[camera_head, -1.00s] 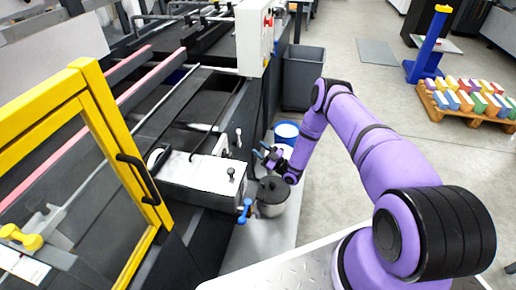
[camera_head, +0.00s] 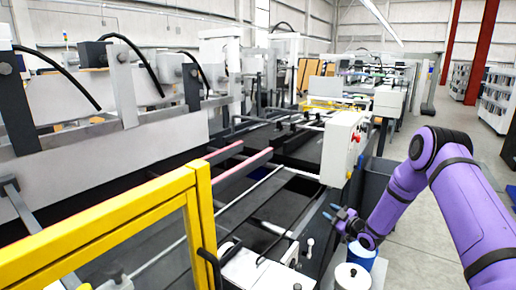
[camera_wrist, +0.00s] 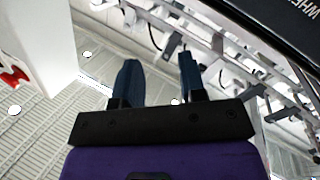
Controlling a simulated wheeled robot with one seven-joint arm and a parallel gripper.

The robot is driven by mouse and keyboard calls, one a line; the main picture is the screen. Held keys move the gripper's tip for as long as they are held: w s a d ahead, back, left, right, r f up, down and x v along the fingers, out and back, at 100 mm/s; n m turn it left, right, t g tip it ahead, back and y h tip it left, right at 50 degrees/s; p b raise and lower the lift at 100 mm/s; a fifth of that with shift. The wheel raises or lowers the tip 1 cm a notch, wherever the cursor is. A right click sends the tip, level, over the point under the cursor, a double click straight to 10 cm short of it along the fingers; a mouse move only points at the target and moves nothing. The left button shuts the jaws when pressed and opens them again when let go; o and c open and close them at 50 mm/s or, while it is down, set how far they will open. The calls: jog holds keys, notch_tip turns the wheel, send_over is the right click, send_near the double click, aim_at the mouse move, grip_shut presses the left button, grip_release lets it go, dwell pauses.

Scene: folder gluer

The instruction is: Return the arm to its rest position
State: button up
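My purple arm comes in from the right in the head view. My gripper (camera_head: 343,217) is at its end, beside the machine's side and above a white-lidded pot (camera_head: 352,277) and a blue container (camera_head: 361,256). In the wrist view my gripper (camera_wrist: 158,82) shows two dark blue fingers standing well apart with nothing between them. The wrist camera looks up toward the ceiling and machine parts.
The folder gluer with its yellow guard frame (camera_head: 115,232) fills the left and middle. A white control box (camera_head: 341,149) with a red button stands close behind my gripper. A grey bin (camera_head: 377,185) is behind my forearm. Open floor (camera_head: 420,243) lies to the right.

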jog(key=s+d+r+m+g+h, duration=0.1)
jog(key=s+r+m+h, duration=0.2)
jog(key=r, duration=1.1)
jog(key=s+d+r+m+g+h, duration=0.1)
jog(key=s+d+r+h, duration=0.3)
jog(key=r, duration=0.9)
jog(key=s+a+r+m+g+h, duration=0.1)
jog(key=s+r+m+h, duration=0.1)
jog(key=s+r, duration=0.45)
jog(key=s+r+m+g+h, duration=0.1)
jog(key=s+r+m+g, duration=0.15)
jog(key=s, duration=0.75)
jog(key=s+a+r+m+g+h, duration=0.1)
jog(key=s+r+m+h, duration=0.1)
jog(key=s+r, duration=0.5)
jog(key=s+a+f+m+g, duration=0.1)
jog(key=s, duration=1)
jog(key=s+a+f+m+g+y, duration=0.1)
jog(key=s+f+g, duration=0.1)
jog(key=s, duration=1)
jog(key=shift+f+m+y, duration=0.3)
jog(key=shift+m, duration=0.05)
jog(key=shift+o, duration=0.4)
jog(key=shift+s+d, duration=0.1)
